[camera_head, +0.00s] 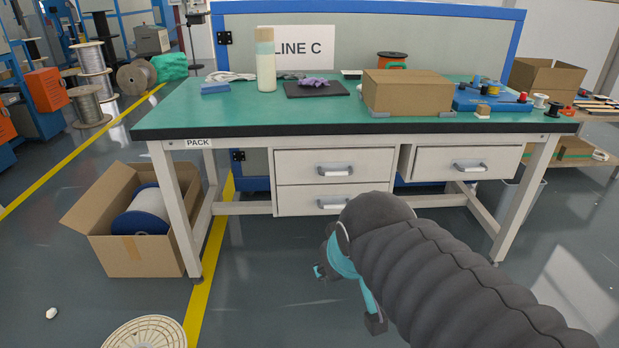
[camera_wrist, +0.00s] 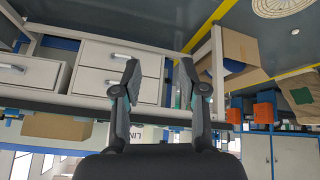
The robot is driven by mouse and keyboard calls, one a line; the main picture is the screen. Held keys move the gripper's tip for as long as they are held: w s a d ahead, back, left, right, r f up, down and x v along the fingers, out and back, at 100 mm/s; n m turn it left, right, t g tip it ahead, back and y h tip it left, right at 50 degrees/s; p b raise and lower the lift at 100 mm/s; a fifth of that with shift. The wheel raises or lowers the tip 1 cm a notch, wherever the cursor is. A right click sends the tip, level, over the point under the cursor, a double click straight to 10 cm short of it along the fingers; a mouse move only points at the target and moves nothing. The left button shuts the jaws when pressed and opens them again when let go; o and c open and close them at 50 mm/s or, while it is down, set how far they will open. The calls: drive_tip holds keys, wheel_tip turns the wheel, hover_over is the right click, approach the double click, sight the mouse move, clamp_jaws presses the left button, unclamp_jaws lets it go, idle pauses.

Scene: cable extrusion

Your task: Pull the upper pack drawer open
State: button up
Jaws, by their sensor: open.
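The upper pack drawer (camera_head: 298,168) is the top one of two stacked white drawers under the green-topped table marked PACK. It looks shut, flush with the lower drawer (camera_head: 298,198). Its grey bar handle (camera_head: 335,171) is clear in the head view. The wrist view is upside down, so the upper drawer (camera_wrist: 95,84) shows below the lower one there, partly hidden by a finger. My gripper (camera_head: 348,297) is open and empty, in front of and below the drawers in the head view. In the wrist view its spread fingers (camera_wrist: 159,67) touch nothing.
A single drawer (camera_head: 490,163) sits to the right under the table (camera_head: 220,118). An open carton (camera_head: 105,255) with a spool stands by the left table leg. A cardboard box (camera_head: 408,92) stands on the tabletop. The floor before the drawers is clear.

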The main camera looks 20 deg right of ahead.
sight(335, 175)
drive_tip(key=w+d+n+t+h+b, duration=0.1)
drive_tip(key=w+d+n+t, duration=0.25)
drive_tip(key=w+d, duration=0.55)
drive_tip(key=w+d+n+t+h+b, duration=0.15)
drive_tip(key=w+d+n, duration=0.3)
drive_tip(key=w, duration=0.85)
drive_tip(key=w+d+f+n+t+y+b, duration=0.1)
drive_tip(key=w+d+f+n+t+y, duration=0.3)
drive_tip(key=w+d+f+n, duration=0.55)
drive_tip(key=shift+g+y, duration=0.3)
drive_tip(key=shift+y, duration=0.35)
drive_tip(key=x, duration=0.5)
drive_tip(key=a+x, duration=0.1)
drive_tip(key=x, duration=0.9)
drive_tip(key=shift+a+r, duration=0.15)
clamp_jaws()
drive_tip(key=shift+s+a, duration=0.1)
